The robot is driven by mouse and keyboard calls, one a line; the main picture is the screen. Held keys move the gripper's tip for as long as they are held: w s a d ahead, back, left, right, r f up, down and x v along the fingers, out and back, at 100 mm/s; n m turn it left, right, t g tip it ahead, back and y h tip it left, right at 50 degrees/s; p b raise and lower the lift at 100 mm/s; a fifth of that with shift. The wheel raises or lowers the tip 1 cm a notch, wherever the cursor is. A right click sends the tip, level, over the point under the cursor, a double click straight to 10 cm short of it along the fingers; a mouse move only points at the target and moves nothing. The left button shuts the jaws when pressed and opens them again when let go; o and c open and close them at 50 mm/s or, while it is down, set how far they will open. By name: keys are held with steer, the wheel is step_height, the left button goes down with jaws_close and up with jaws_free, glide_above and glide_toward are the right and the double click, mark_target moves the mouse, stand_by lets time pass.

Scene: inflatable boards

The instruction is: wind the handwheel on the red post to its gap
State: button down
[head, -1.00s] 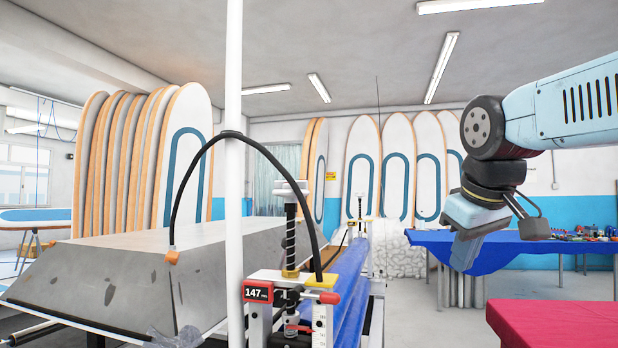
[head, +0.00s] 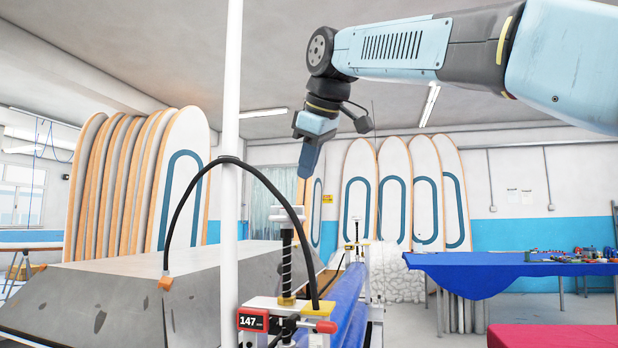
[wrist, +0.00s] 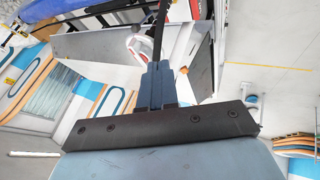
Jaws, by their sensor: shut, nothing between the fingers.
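The near post stands in front of me in the head view, with a red 147 mm readout (head: 252,321) and a red-and-white bracket. Its upright threaded screw (head: 286,264) carries a pale grey top piece (head: 289,216), which seems to be the handwheel. A pale ring-like part (wrist: 137,45) with red beside it shows just beyond my fingertips in the wrist view; I cannot tell for sure that it is the wheel. My gripper (head: 309,170) is shut and empty, pointing down above and slightly right of the screw top, apart from it. It also shows in the wrist view (wrist: 158,68).
A white pole (head: 230,160) and a black hose (head: 180,215) stand close left of the screw. A blue-covered table (head: 480,272) is further right. Boards stand behind.

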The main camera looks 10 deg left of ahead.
mark_target(301, 215)
steer(key=x, duration=0.3)
steer(key=w+x, duration=0.1)
steer(key=x, duration=0.2)
steer(key=w+r+x, duration=0.1)
steer(key=x, duration=0.3)
steer(key=shift+d, duration=0.35)
steer(key=shift+w+d, duration=0.1)
steer(key=shift+w, duration=0.55)
steer(key=shift+n, duration=0.3)
steer(key=shift+w+d, duration=0.1)
steer(key=shift+w, duration=0.1)
